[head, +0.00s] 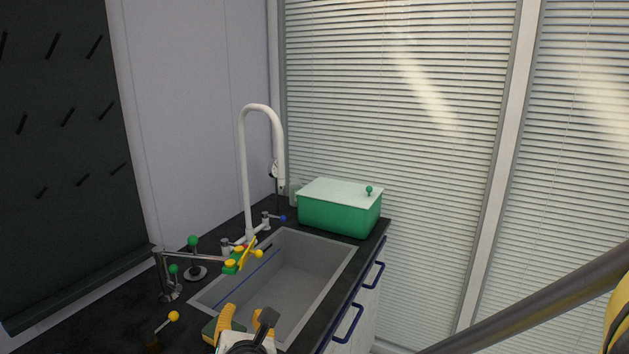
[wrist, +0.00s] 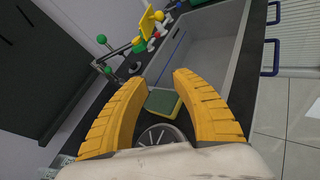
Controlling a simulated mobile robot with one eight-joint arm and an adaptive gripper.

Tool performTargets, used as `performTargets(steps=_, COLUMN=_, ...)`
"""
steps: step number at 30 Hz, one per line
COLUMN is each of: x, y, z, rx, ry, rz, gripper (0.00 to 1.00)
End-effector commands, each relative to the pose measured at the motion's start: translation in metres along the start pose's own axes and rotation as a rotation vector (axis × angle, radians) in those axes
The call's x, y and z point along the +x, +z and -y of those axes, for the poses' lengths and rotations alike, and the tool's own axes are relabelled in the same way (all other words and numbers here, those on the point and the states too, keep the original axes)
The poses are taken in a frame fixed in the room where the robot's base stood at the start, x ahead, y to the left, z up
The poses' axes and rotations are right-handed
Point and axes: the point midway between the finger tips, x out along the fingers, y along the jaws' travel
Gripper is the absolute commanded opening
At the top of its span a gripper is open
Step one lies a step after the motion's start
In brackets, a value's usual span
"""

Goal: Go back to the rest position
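My gripper (head: 245,318) has two yellow ribbed fingers and is at the bottom of the head view, over the near end of the sink. In the wrist view my gripper (wrist: 160,76) has its fingers spread with a gap between the tips, and nothing is visibly gripped. A green sponge-like block with a yellowish edge (wrist: 162,103) shows through the gap, apparently below the fingers. A round grey metal fitting (wrist: 160,136) is partly hidden behind the gripper.
The grey sink (head: 290,275) is set in a black counter. A white tall faucet (head: 244,180) and a tap with green and yellow parts (head: 205,257) stand along its left. A green box with a pale lid (head: 338,213) sits behind. Blue-handled drawers (head: 348,325) are at right.

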Motion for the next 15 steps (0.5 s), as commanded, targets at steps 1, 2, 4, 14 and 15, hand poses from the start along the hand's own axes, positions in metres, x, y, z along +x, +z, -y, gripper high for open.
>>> performTargets(steps=1, x=-0.002, y=0.011, z=0.020, rx=0.095, ry=-0.040, rz=-0.009, gripper=0.32)
performTargets(steps=2, x=-0.003, y=0.016, z=0.032, rx=0.165, ry=-0.065, rz=-0.015, gripper=0.32)
performTargets(steps=4, x=-0.009, y=0.029, z=0.063, rx=0.346, ry=-0.130, rz=-0.025, gripper=0.32)
performTargets(steps=14, x=-0.113, y=0.059, z=0.239, rx=1.684, ry=-0.570, rz=0.113, gripper=0.32)
performTargets(steps=15, x=-0.130, y=0.056, z=0.253, rx=1.853, ry=-0.617, rz=0.154, gripper=0.32)
